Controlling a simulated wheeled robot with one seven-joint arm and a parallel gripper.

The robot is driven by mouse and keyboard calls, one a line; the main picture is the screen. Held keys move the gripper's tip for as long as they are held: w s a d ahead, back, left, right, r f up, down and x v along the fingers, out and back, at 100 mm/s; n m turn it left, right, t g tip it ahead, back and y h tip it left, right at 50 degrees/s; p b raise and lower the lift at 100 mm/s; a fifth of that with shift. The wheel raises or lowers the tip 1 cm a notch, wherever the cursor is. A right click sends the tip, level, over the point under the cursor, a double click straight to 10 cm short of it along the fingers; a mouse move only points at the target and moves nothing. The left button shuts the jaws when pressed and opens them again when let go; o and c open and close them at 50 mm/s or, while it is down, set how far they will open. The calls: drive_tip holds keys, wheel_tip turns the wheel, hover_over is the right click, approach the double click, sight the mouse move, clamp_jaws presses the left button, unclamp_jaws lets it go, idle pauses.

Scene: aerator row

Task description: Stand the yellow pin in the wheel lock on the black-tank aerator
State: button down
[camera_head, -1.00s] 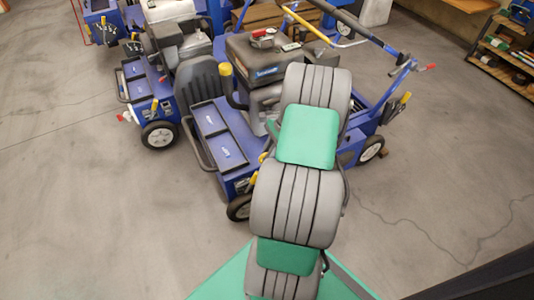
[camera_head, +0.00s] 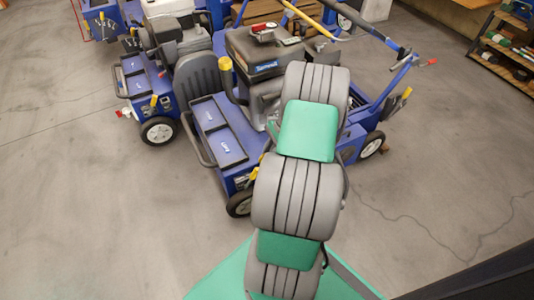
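The black-tank aerator (camera_head: 222,140) is a blue machine with a black engine tank (camera_head: 262,50) that has a red cap. It stands in the middle, partly behind my grey and green arm. A yellow piece (camera_head: 254,174) shows at its front lower edge beside my arm; I cannot tell whether it is the pin. Another yellow piece (camera_head: 400,104) shows near its right side. The wheel lock is not clear to see. My gripper is hidden behind my arm, so its state does not show.
A second blue aerator with a white tank (camera_head: 166,8) stands close on the left, with a yellow handle (camera_head: 153,101). A third blue machine (camera_head: 100,12) is behind it. A shelf (camera_head: 510,45) stands at the far right. The floor at left and right front is clear.

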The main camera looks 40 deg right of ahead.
drive_tip(key=shift+f+b, duration=0.45)
drive_tip(key=shift+f, duration=0.8)
drive_tip(key=c, duration=1.4)
unclamp_jaws()
drive_tip(key=shift+o, duration=0.2)
